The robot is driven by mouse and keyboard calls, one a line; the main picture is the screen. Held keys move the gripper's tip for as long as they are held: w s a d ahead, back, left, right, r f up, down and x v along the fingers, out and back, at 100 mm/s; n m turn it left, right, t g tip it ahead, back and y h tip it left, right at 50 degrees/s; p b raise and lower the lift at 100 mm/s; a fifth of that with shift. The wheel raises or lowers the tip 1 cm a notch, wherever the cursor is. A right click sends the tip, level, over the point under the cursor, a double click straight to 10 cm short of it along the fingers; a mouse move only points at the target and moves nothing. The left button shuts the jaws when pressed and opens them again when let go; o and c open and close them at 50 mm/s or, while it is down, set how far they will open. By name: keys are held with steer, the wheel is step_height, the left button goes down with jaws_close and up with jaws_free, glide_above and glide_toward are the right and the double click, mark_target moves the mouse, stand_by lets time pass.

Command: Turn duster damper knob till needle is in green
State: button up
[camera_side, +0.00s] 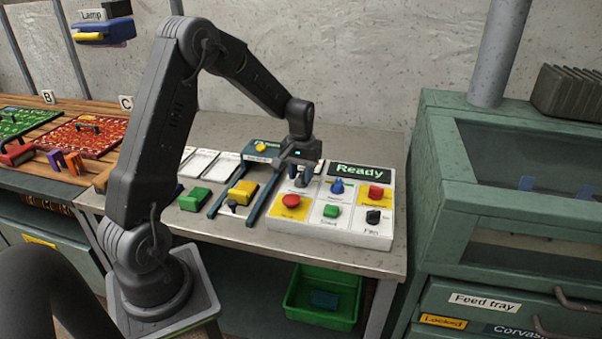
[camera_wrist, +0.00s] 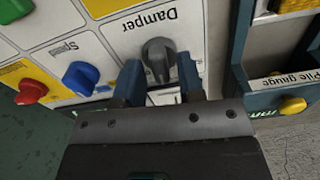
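The damper knob (camera_wrist: 158,58) is dark grey and sits on a white panel square under the word "Damper" in the wrist view. My gripper (camera_wrist: 158,80) is open, with its two blue-grey fingers apart and their tips either side of the knob's near end. I see no clear contact. A small white patch with dark marks shows between the fingers; no needle or green band can be made out.
Beside the damper are a blue knob (camera_side: 337,187), a red button (camera_side: 291,200), a green knob (camera_side: 331,211) and a black fan knob (camera_side: 373,216). A "Ready" display (camera_side: 359,171) stands behind.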

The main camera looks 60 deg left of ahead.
mark_target(301, 175)
steer(key=shift+o, duration=0.5)
step_height(301, 175, up, 14)
stand_by(0.3)
steer(key=shift+f, duration=0.1)
steer(key=s+d+r+m+t, duration=0.2)
steer(key=s+d+r+m, duration=0.1)
steer(key=s+d, duration=0.4)
steer(key=s+d+r+m+t, duration=0.25)
steer(key=s+d, duration=0.35)
steer(key=d, duration=0.4)
steer(key=s+d+f+m+t, duration=0.1)
steer(key=s+d+m, duration=0.1)
steer(key=s+d, duration=0.2)
steer(key=s, duration=0.3)
steer(key=shift+f, duration=0.3)
